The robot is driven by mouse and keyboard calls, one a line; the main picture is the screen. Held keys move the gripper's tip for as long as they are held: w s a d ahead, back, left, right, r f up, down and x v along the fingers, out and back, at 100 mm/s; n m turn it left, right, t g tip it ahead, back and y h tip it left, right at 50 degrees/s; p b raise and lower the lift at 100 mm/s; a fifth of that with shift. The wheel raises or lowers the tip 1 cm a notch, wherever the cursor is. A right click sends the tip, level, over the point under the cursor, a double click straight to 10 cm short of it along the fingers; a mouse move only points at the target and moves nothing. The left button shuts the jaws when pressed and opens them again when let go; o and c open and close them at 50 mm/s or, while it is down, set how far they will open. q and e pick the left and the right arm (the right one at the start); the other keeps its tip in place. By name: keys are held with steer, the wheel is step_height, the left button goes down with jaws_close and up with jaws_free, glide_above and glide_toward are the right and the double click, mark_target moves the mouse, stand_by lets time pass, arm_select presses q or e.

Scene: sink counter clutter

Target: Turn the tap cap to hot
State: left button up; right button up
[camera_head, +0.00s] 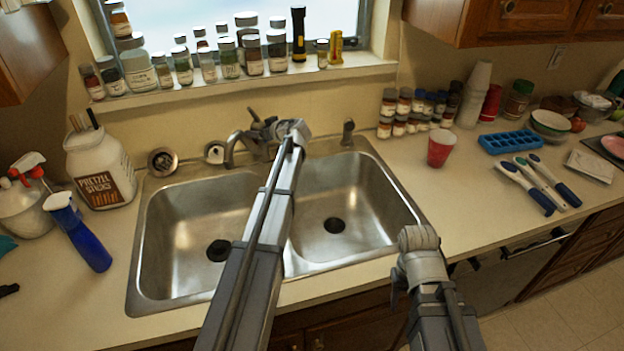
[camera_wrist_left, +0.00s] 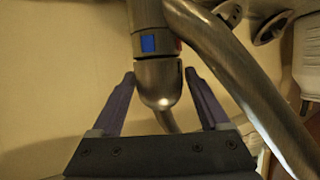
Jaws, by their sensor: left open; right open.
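The metal tap (camera_head: 236,146) stands behind the double sink, and my left arm partly covers it in the head view. In the left wrist view the tap cap (camera_wrist_left: 158,82) is a rounded metal knob below a collar with a blue mark and a sliver of red. My left gripper (camera_head: 272,130) is at the tap; in the left wrist view its open fingers (camera_wrist_left: 163,88) stand on either side of the cap, with a gap showing on both sides. My right gripper (camera_head: 397,292) is over the counter's front edge, mostly hidden by its own arm.
The sink (camera_head: 180,235) has two empty basins. A red cup (camera_head: 440,148), a blue ice tray (camera_head: 512,142) and utensils lie on the right counter. Bottles line the windowsill.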

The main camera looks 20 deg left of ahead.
arm_select(q)
steer(key=n+g, duration=0.1)
steer(key=w+n+g+y, duration=0.1)
steer(key=n+g, duration=0.1)
steer(key=shift+g, duration=0.3)
steer(key=s+p+v, duration=0.1)
steer(key=p+v, duration=0.2)
steer(key=v, duration=0.5)
steer(key=s+d+f+m+h+p, duration=0.1)
steer(key=s+d+f+m+h, duration=0.2)
steer(key=s+d, duration=0.4)
steer(key=s+d+f+m+h+p, duration=0.2)
steer(key=s+d+m, duration=0.4)
steer(key=d, duration=0.7)
steer(key=shift+s+f+m+h, duration=0.3)
steer(key=shift+s+f+h, duration=0.5)
steer(key=shift+s, duration=0.3)
steer(key=shift+w+d, duration=0.1)
